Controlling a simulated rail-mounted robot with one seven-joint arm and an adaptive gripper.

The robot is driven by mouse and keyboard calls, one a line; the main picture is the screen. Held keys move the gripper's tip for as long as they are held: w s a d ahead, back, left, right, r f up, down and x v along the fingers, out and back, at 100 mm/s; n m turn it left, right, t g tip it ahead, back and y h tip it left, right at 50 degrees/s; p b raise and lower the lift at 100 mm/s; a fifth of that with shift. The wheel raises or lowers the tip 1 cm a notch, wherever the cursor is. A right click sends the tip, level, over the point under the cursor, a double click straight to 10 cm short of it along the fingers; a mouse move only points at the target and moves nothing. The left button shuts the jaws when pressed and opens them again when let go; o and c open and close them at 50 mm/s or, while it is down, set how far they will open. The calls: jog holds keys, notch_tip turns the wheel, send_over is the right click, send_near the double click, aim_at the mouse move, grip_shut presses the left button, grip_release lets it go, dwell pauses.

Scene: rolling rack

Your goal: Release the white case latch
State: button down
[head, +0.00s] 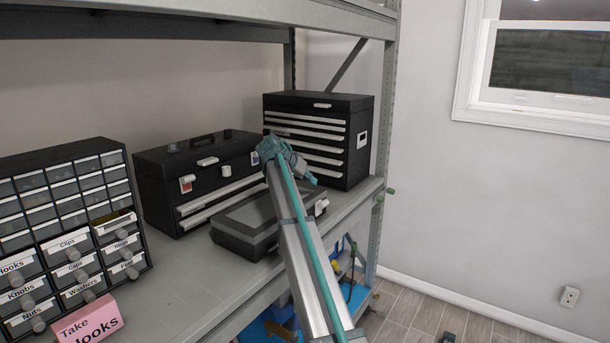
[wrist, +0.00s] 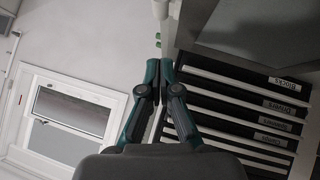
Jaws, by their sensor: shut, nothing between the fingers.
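A flat dark grey case (head: 243,216) lies closed on the shelf, partly hidden behind my arm. A white latch (head: 321,205) shows at its right end, just right of my arm. My gripper (head: 313,182) is above that latch and apart from it in the head view. In the wrist view, the fingertips (wrist: 158,68) are together with nothing between them. A pale piece, probably the latch (wrist: 160,8), is cut off at the top edge there, beyond the fingertips. I cannot tell the latch's exact position.
A black toolbox (head: 150,185) stands behind the case at left, and a black drawer chest (head: 318,101) behind at right. A drawer cabinet (head: 75,165) and pink "Take Hooks" block (head: 87,322) are at left. The upper shelf (head: 240,12) is overhead. Shelf space (head: 180,275) before the case is clear.

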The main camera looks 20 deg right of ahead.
aim_at(320, 203)
jog(key=x, duration=0.3)
jog(key=shift+d+f+p, duration=0.1)
jog(key=shift+d+p, duration=0.15)
jog(key=shift+p, duration=0.15)
jog(key=shift+s+d+f+p, duration=0.1)
jog(key=shift+d+f+p, duration=0.15)
jog(key=shift+f, duration=0.5)
jog(key=shift+s+d+f+p, duration=0.1)
jog(key=shift+s+f+p, duration=0.1)
jog(key=shift+f, duration=0.55)
jog(key=shift+s+d+f+p, duration=0.1)
jog(key=shift+d+f+p, duration=0.15)
jog(key=shift+f, duration=0.5)
jog(key=shift+s+a+f+b, duration=0.1)
jog(key=shift+s+a+b, duration=0.05)
jog(key=shift+b, duration=0.3)
